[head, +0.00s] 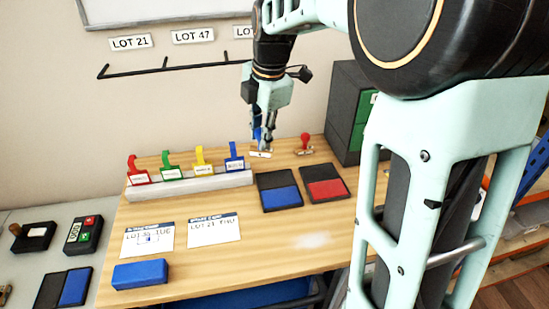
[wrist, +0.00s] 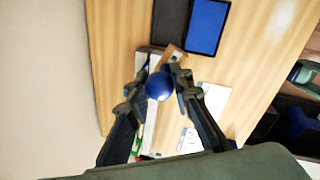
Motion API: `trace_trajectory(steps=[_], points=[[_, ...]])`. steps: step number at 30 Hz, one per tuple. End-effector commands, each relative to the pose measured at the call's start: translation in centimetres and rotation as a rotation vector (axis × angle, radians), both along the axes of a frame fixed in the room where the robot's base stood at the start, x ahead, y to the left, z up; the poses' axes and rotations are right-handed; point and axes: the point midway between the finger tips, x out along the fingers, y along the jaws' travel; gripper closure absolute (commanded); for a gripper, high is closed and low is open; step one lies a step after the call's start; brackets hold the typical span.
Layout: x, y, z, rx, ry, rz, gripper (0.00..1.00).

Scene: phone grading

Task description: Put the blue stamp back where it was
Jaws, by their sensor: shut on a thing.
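My gripper (head: 263,132) is shut on the blue stamp near the back of the wooden table. The stamp's round blue knob (wrist: 158,86) sits between the fingertips (wrist: 160,82) in the wrist view. In the head view its blue handle (head: 256,134) is partly hidden by the fingers, and its pale base (head: 260,154) shows below them. It looks roughly upright; I cannot tell whether the base touches the table. The red stamp (head: 305,141) stands to its right, apart from it.
A blue ink pad (head: 281,197) and a red ink pad (head: 326,189) lie in front. A white rack (head: 190,187) with coloured tags is at left. Two cards (head: 147,240) and a blue block (head: 140,274) lie nearer. A dark cabinet (head: 346,105) stands right.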

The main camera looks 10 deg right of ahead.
Motion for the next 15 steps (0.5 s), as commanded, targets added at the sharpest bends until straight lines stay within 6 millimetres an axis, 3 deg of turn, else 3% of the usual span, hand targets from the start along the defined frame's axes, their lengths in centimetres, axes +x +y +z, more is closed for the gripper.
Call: trace_trajectory(steps=[5,15], points=[[1.3,-0.5,-0.5,0.001,0.003,-0.005,0.95],[7.3,-2.2,-3.2,0.001,0.003,-0.004,0.95]])
